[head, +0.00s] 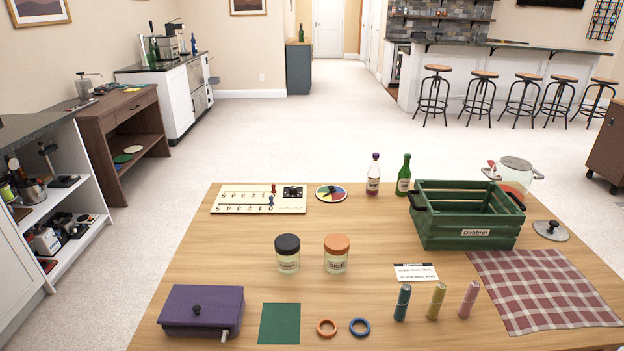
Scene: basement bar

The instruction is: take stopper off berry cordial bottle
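A small bottle (373,183) with dark red contents and a pale label stands upright near the far edge of the wooden table. I take it for the berry cordial bottle. A purple stopper (376,157) sits in its neck. A green bottle (404,178) stands just to its right, a small gap apart. The label text is too small to read. Neither of my grippers shows in the head view.
A green crate (466,233) stands right of the bottles. A colour wheel (331,193) and game board (230,200) lie to their left. Two lidded jars (288,262) stand mid-table. A purple box (180,325) is front left. The table (370,225) is bare just in front of the bottles.

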